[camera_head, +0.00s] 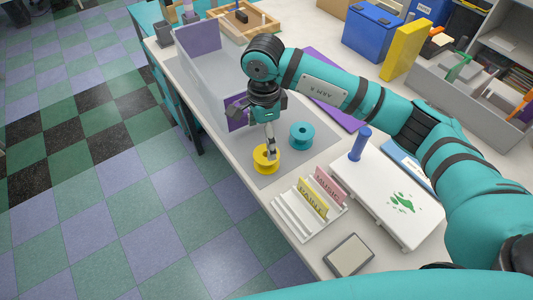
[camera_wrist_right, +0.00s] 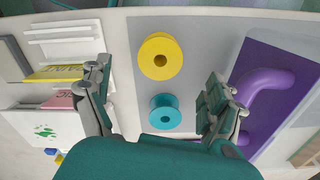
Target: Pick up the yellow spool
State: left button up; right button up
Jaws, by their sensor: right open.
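The yellow spool (camera_head: 261,166) stands upright on a grey mat near the front edge of the bench. In the right wrist view the yellow spool (camera_wrist_right: 150,64) shows its top face and centre hole, in line with the gap between the fingers. My right gripper (camera_head: 269,140) points down over it, with one finger partly covering the spool in the head view. The gripper (camera_wrist_right: 160,82) is open and holds nothing. I cannot tell whether a finger touches the spool. My left gripper is not in view.
A teal spool (camera_head: 302,140) stands close beside the yellow one. A white rack (camera_head: 292,221) with yellow and pink cards, a white box (camera_head: 385,205) and a blue cylinder (camera_head: 359,146) are nearby. A purple part with a handle (camera_wrist_right: 260,92) lies beside one finger.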

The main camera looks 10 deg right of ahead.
aim_at(263, 158)
jog(key=f, duration=0.3)
jog(key=shift+w+d+f+p, duration=0.1)
jog(key=shift+w+f+p, duration=0.1)
jog(key=shift+p, duration=0.1)
jog(key=shift+s+f+p, duration=0.1)
jog(key=shift+f+p, duration=0.3)
jog(key=shift+f, duration=0.35)
jog(key=f+p, duration=0.1)
jog(key=f, duration=0.2)
jog(key=shift+a+f+p, duration=0.2)
jog(key=shift+f+p, duration=0.15)
jog(key=shift+p, duration=0.05)
jog(key=shift+f, duration=0.5)
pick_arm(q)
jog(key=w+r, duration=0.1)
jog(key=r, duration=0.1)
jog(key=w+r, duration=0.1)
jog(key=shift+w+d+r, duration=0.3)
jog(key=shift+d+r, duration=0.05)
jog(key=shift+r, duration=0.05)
pick_arm(e)
jog(key=c, duration=1.2)
